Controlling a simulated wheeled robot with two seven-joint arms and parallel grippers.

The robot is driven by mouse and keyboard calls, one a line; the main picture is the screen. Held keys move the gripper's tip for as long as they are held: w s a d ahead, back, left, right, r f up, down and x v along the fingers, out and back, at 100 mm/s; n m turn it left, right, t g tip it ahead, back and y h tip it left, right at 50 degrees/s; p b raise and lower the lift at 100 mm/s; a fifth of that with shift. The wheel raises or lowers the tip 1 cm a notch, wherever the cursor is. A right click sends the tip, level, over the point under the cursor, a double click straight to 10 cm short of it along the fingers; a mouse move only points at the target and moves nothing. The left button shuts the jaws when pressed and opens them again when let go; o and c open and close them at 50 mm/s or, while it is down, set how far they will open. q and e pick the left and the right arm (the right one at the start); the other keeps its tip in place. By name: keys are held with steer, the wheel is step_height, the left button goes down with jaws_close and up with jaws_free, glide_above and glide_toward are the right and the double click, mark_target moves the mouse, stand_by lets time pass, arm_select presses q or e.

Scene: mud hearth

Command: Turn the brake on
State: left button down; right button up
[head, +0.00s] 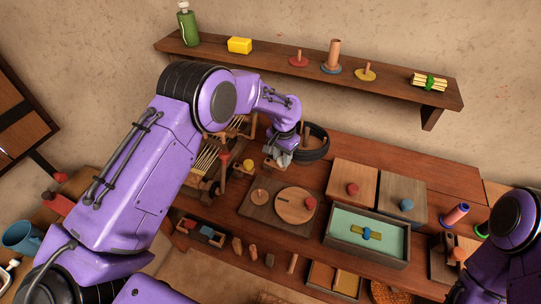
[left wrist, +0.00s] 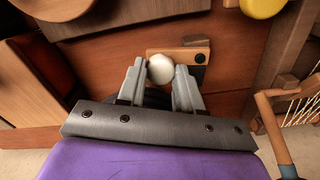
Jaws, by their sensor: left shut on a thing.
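A white rounded knob (left wrist: 160,69) sits between the fingertips of my left gripper (left wrist: 160,78) in the left wrist view. Just beyond it is a small wooden piece (left wrist: 178,52) with a dark end plate, on the reddish-brown bench. I cannot tell how the knob joins that piece, or which way any lever is set. In the head view my left gripper (head: 281,157) reaches down at the back of the bench and hides the knob. It is shut on the knob. My right arm shows at the lower right, but its gripper is not seen.
A dark round ring-shaped thing (head: 314,143) stands right beside the left gripper. A wooden frame with pale strings (head: 206,158) and a yellow ball (head: 249,165) are to its left. A board with a round disc (head: 295,205) and a green-lined tray (head: 334,252) lie in front. A shelf (head: 390,90) runs above.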

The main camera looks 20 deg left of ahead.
mark_target(282, 159)
arm_select(q)
steer(key=shift+w+n, duration=0.15)
steer(key=shift+n, duration=0.25)
steer(key=c, duration=0.7)
jaws_free()
steer(key=shift+c, duration=0.2)
step_height(282, 159, up, 10)
steer(key=b, duration=0.2)
steer(key=shift+r, duration=0.25)
